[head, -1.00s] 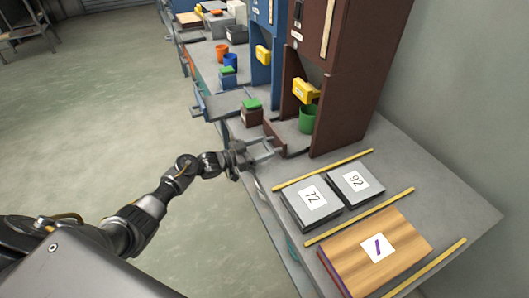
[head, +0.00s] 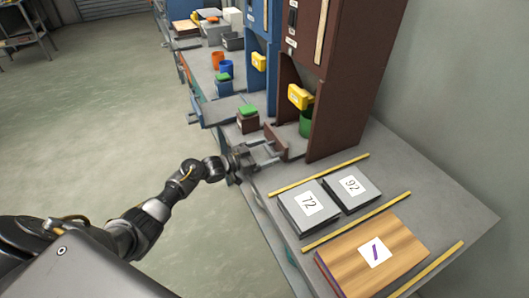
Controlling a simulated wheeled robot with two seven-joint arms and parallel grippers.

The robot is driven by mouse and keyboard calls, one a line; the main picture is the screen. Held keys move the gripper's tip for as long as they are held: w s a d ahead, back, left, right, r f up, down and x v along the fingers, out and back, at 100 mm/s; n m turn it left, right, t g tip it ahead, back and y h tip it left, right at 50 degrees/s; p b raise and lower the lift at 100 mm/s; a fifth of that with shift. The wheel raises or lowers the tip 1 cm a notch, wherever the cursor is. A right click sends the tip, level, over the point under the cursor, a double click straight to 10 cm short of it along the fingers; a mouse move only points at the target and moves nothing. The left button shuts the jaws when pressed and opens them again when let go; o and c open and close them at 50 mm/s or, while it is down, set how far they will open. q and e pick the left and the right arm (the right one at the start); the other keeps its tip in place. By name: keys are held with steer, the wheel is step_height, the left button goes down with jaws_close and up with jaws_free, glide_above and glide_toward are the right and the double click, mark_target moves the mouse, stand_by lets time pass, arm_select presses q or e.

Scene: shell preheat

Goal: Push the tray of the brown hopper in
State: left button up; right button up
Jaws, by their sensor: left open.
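The brown hopper (head: 342,60) stands upright on the bench, right of centre in the head view. Its tray (head: 292,137) reaches out at the bottom toward the aisle, with a low brown front panel (head: 277,139). A green cup (head: 306,121) stands on the tray, under the yellow spout part (head: 299,97). My left gripper (head: 276,153) is open and empty, its two fingers pointing at the front panel. The fingertips are very close to the panel; I cannot tell whether they touch. My right gripper is not in view.
A brown box with a green top (head: 248,118) sits just left of the tray. A blue hopper (head: 262,45) stands farther back. Grey plates marked 72 (head: 309,205) and 92 (head: 351,186), yellow strips and a wooden board (head: 395,262) lie nearer.

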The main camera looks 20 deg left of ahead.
arm_select(q)
steer(key=shift+s+a, duration=0.15)
steer(key=v, duration=1)
steer(key=shift+s+a+b, duration=0.2)
steer(key=shift+b, duration=0.25)
